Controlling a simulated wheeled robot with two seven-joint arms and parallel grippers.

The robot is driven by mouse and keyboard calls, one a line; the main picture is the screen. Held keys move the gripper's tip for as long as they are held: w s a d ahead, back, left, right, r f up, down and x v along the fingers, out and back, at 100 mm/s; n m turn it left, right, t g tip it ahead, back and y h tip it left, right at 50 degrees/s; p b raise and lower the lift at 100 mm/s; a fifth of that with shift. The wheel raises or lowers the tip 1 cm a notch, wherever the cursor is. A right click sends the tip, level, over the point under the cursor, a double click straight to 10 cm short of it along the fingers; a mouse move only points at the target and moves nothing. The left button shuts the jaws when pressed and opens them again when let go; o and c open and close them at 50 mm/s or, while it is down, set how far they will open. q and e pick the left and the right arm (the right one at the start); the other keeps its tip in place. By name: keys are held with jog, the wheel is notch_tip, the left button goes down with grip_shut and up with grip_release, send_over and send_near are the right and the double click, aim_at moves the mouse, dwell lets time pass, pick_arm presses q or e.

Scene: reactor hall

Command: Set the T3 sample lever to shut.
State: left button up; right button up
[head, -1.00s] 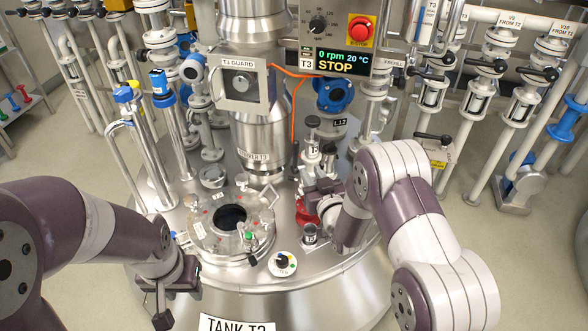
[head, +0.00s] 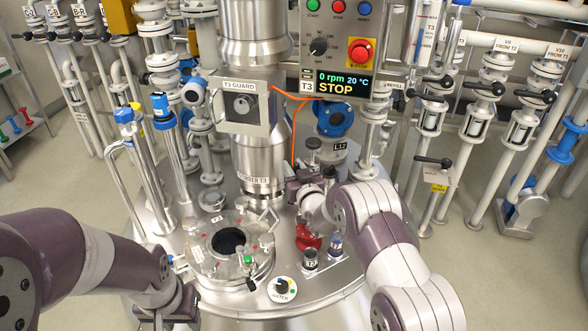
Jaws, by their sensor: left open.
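My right gripper (head: 298,187) is at the sampling fittings on the right of tank T3's lid (head: 345,278). Its wrist hides much of the fittings, and I cannot tell whether its fingers touch or hold anything. A dark round knob (head: 313,143) and a black-topped part (head: 330,173) stand just behind and right of it. I cannot make out the sample lever or its position. A red part (head: 308,239) shows below the wrist. My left gripper (head: 168,308) is open and empty at the lid's front left, away from the fittings.
The control panel (head: 338,50) reads STOP. Pipes stand close behind.

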grip_shut()
jog(key=shift+s+d+f+b, duration=0.1)
jog(key=shift+s+f+b, duration=0.1)
jog(key=shift+b, duration=0.35)
jog(key=shift+s+d+f+m+t+y+b, duration=0.1)
jog(key=shift+s+d+m+t+b, duration=0.25)
jog(key=shift+s+t+b, duration=1.25)
jog(key=shift+w+d+f+m+t+y+b, duration=0.1)
jog(key=shift+w+d+m+t+b, duration=0.45)
jog(key=shift+b, duration=2.5)
jog(key=shift+s+d+f+m+t+y+b, duration=0.1)
jog(key=shift+s+t+b, duration=1.05)
jog(key=shift+b, duration=1.15)
jog(key=shift+w, duration=0.2)
grip_release()
jog(key=shift+r, duration=0.1)
